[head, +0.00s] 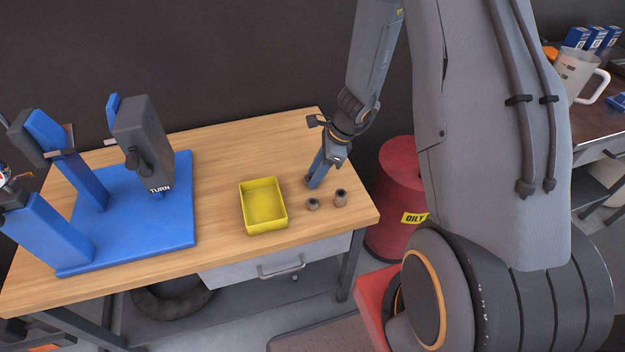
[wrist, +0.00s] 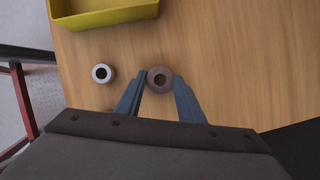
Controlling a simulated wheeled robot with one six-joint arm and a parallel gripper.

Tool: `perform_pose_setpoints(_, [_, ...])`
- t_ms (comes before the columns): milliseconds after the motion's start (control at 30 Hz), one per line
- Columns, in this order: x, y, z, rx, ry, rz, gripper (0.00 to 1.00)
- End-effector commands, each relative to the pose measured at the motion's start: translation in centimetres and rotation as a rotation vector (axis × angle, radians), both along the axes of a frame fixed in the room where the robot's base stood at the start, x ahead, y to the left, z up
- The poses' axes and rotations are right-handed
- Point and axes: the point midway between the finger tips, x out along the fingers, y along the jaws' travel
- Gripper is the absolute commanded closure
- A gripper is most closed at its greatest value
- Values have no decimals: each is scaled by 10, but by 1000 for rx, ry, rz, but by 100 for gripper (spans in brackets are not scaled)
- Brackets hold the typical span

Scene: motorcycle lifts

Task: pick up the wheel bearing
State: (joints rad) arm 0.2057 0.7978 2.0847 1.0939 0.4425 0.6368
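In the head view the ring is mostly hidden by the fingers.
Two small round parts stand near the gripper, one grey (head: 313,204) and one brownish (head: 340,198). A yellow tray (head: 244,212) is to the left. A blue fixture (head: 180,226) fills the left of the bench (head: 215,160). A red bin (head: 390,215) stands beyond the right edge.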

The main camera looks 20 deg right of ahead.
Motion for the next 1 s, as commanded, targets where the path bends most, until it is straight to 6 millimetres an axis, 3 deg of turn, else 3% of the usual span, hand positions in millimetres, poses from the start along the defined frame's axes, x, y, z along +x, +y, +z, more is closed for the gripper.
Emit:
perform_pose_setpoints(100, [0, 0, 0, 0, 0, 0, 89])
perform_pose_setpoints(467, [0, 0, 7, 1, -2, 1, 89])
perform_pose_setpoints(1000, [1, 0, 89, -1, -3, 1, 89])
